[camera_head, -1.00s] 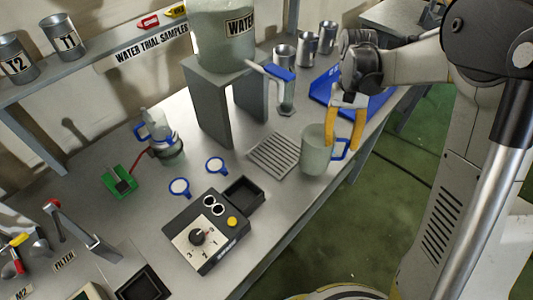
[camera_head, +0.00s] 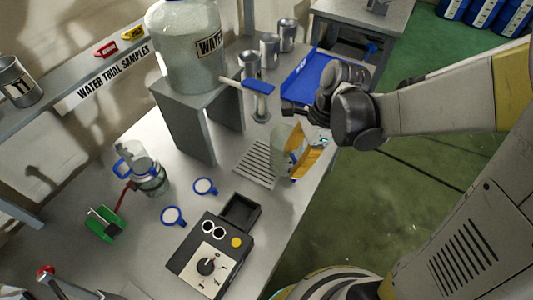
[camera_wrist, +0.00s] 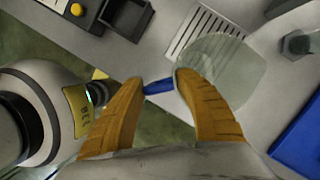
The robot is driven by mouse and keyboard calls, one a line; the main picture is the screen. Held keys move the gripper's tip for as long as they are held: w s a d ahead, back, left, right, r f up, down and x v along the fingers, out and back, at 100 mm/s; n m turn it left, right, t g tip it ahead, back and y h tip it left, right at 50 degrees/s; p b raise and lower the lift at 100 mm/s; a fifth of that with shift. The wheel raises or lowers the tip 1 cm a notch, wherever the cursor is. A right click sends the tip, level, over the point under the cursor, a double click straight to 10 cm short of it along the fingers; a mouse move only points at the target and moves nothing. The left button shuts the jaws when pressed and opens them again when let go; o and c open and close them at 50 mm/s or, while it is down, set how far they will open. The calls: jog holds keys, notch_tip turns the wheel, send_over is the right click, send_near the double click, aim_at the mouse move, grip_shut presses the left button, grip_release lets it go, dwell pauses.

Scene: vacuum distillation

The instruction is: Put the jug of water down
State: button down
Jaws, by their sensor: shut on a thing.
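The jug (camera_head: 279,146) is a translucent, pale greenish vessel. In the head view it is at the table's right edge, beside the slotted drain grille (camera_head: 254,164), partly hidden by my fingers. My gripper (camera_head: 300,163) has yellow fingers and is shut on the jug's blue handle. The wrist view shows the handle (camera_wrist: 159,86) between the two fingertips (camera_wrist: 157,80), with the jug body (camera_wrist: 222,70) to their right, overlapping the grille (camera_wrist: 205,30). I cannot tell whether its base touches the table, nor its water level.
A big water bottle (camera_head: 187,50) stands on a grey stand (camera_head: 190,115) behind. A control box (camera_head: 213,255) is nearer, and a blue tray (camera_head: 312,75) lies farther back. Two blue-rimmed discs (camera_head: 172,215) lie on the table. Green floor is beyond the table edge.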

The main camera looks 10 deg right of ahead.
jog(key=w+a+f+b, duration=0.2)
jog(key=w+a+f, duration=0.1)
jog(key=a, duration=0.3)
jog(key=shift+w+f+b, duration=0.25)
jog(key=shift+w+b, duration=0.05)
jog(key=shift+w, duration=0.5)
jog(key=shift+f, duration=0.15)
jog(key=c, duration=0.9)
grip_release()
jog(key=shift+o, duration=0.2)
